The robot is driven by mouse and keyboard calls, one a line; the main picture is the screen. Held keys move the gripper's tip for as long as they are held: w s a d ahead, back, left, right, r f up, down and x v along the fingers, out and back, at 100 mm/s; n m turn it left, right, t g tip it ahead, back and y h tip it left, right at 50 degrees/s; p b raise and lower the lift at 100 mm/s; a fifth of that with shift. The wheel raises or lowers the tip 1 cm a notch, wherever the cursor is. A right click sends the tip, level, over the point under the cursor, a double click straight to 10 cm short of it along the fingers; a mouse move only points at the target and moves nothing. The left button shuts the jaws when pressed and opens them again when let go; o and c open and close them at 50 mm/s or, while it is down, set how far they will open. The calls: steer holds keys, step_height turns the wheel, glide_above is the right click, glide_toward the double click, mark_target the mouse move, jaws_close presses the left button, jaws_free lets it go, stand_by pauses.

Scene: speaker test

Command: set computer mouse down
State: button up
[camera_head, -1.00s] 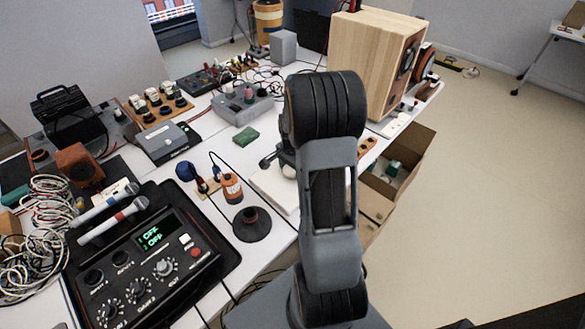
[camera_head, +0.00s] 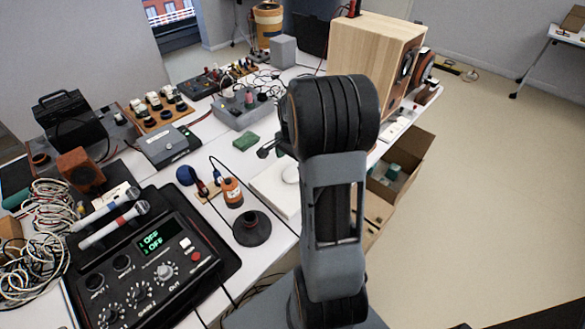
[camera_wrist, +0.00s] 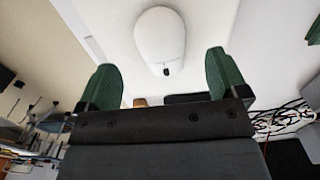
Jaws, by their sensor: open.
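The white computer mouse (camera_head: 291,173) lies on a pale flat pad (camera_head: 270,190) near the table's right edge, partly hidden behind my arm. In the wrist view the mouse (camera_wrist: 160,38) is a smooth white oval with a small dark spot at its lower end. My gripper (camera_wrist: 163,75) shows two green fingertips spread wide apart, with nothing between them. The mouse is beyond the fingertips, roughly centred between them and apart from both. In the head view my gripper (camera_head: 268,150) shows only in part, just behind the mouse; my arm hides the rest.
A black cone-shaped stand (camera_head: 252,228) and an orange-and-black cylinder (camera_head: 232,192) stand left of the pad. A wooden speaker (camera_head: 368,62) stands at the far right; an open cardboard box (camera_head: 412,160) sits beyond the table edge.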

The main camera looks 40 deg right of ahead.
mark_target(292, 170)
steer(key=s+a+r+n+t, duration=0.1)
steer(key=s+a+r+n, duration=0.2)
steer(key=a+r+n, duration=0.5)
steer(key=s+a+r+n+t, duration=0.1)
steer(key=s+a+n+t, duration=0.1)
steer(key=s+a+n, duration=0.6)
steer(key=shift+s+a+r, duration=0.4)
steer(key=shift+s+a, duration=0.05)
steer(key=shift+a, duration=0.95)
